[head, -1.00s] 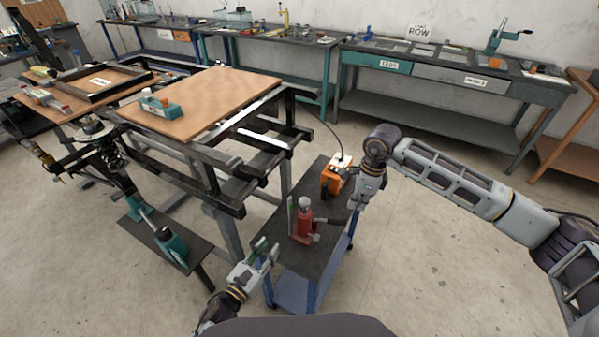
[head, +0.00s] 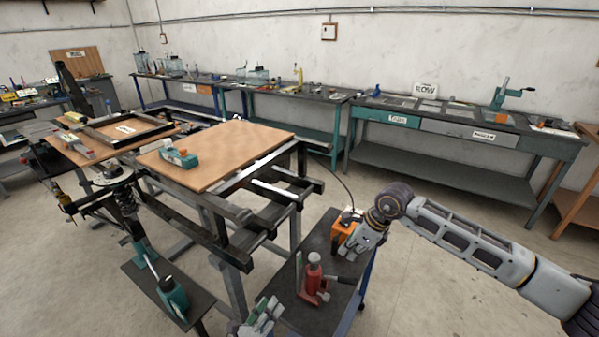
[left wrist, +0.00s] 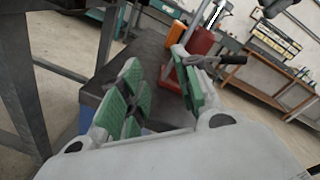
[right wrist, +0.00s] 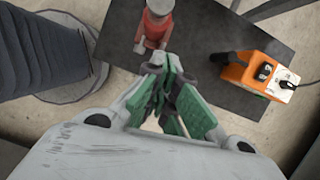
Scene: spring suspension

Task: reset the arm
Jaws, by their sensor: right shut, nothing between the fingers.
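My left gripper (head: 268,312) is at the bottom of the head view, left of the black-topped cart and a red bottle jack. In the left wrist view its green-padded fingers (left wrist: 158,95) are spread apart with nothing between them. My right gripper (head: 350,252) is over the cart in the head view, close beside an orange box. In the right wrist view its fingers (right wrist: 175,100) are together and empty. My right arm reaches in from the right edge. Much of my left arm is out of the head view.
The cart top (head: 318,238) carries the red jack (head: 314,278) and the orange box (head: 343,235). A dark metal frame with a wooden board (head: 225,152) stands left of the cart. A bench with drawers (head: 440,132) is along the back wall. Floor right of the cart is clear.

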